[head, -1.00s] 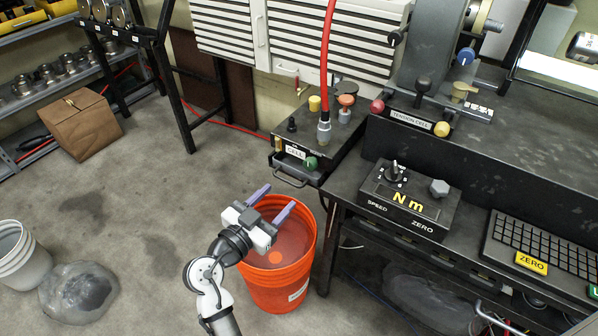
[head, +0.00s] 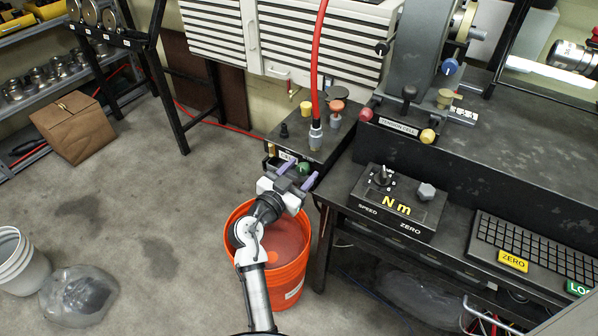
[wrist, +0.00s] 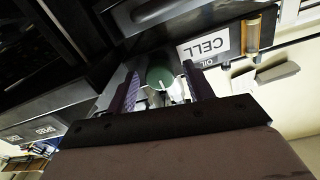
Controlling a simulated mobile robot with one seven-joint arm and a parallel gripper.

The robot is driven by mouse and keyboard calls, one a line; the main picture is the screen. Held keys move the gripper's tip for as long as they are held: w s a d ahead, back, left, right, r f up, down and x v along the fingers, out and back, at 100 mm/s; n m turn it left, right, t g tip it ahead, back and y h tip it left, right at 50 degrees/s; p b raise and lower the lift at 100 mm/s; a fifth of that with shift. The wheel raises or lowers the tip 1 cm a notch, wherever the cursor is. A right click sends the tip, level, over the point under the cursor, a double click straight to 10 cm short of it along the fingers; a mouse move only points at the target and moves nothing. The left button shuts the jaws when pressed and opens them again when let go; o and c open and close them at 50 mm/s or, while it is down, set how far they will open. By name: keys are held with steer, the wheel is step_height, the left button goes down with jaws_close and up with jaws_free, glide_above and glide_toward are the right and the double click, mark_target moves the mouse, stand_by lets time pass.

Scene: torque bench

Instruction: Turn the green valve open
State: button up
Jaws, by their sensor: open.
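The green valve (head: 304,168) is a small round knob on the front of the black cell unit. In the wrist view the green valve (wrist: 160,77) shows as a round knob with a white mark on its face. My gripper (head: 296,173) is open, its two purple fingers pointing at the unit's front. In the wrist view my gripper (wrist: 162,90) has one finger on each side of the knob, with visible gaps. I cannot tell whether the fingertips reach past the knob's face. The head view shows the knob partly between the fingers.
An orange bucket (head: 291,275) stands under my arm. A red hose (head: 318,70) rises from the cell unit's top (head: 296,140), among several coloured knobs. The black Nm box (head: 398,203) sits on the bench to the right. A "CELL" label (wrist: 209,47) is close to the right finger.

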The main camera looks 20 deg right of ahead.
steer(key=shift+c, duration=0.3)
steer(key=c, duration=0.9)
steer(key=shift+n, duration=0.3)
steer(key=n+b, duration=0.1)
steer(key=n, duration=0.2)
steer(key=shift+n, duration=0.4)
steer(key=n, duration=0.4)
steer(key=shift+a+n, duration=0.1)
steer(key=shift+n, duration=0.2)
steer(key=n+p, duration=0.2)
steer(key=n, duration=0.3)
steer(key=shift+n, duration=0.3)
steer(key=shift+f+n+t+p, duration=0.1)
steer(key=shift+n+t+p, duration=0.5)
steer(key=shift+n, duration=1.2)
